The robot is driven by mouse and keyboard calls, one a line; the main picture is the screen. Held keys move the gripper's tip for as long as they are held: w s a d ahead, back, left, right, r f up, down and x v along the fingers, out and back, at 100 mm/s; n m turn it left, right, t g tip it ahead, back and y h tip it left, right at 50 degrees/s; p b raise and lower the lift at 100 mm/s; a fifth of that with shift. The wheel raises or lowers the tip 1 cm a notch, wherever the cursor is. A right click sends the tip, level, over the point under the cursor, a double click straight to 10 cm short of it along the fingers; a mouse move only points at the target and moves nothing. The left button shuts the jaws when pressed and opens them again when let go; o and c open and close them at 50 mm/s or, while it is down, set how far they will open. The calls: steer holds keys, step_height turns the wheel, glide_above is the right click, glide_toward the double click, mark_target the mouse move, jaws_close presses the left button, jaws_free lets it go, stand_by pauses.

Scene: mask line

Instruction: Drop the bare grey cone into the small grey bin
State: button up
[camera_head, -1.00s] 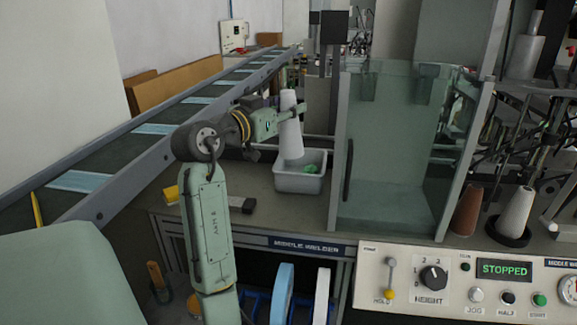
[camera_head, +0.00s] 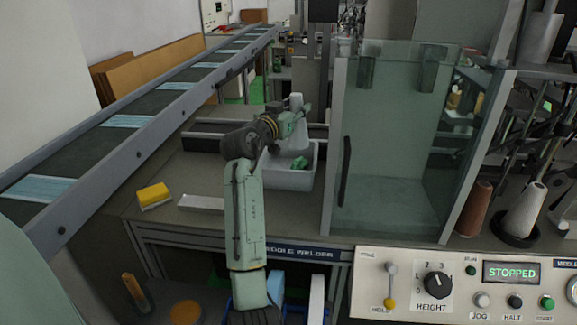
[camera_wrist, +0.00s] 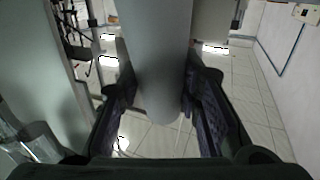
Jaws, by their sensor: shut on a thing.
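The bare grey cone (camera_head: 297,138) is upright in my gripper (camera_head: 300,115), at the back of the small grey bin (camera_head: 288,181) in the head view. Its lower end overlaps the bin's far part in the picture; I cannot tell whether it is inside the rim or above it. In the wrist view, the cone (camera_wrist: 155,60) lies between the two dark fingers of my gripper (camera_wrist: 160,95), which are shut on it. A green scrap (camera_head: 299,163) lies in the bin. My arm hides the bin's left side.
A glass guard (camera_head: 395,150) stands close to the bin's right. The conveyor (camera_head: 150,110) runs along the left. A yellow block (camera_head: 153,195) and a pale metal bar (camera_head: 201,203) lie on the bench. A brown cone (camera_head: 473,210) and a white cone (camera_head: 525,210) stand at right.

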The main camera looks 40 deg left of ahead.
steer(key=shift+f+b, duration=0.75)
steer(key=shift+f, duration=0.75)
steer(key=o, duration=1.2)
steer(key=s, duration=0.4)
steer(key=s+d, duration=0.1)
steer(key=s, duration=0.7)
steer(key=shift+d, duration=0.4)
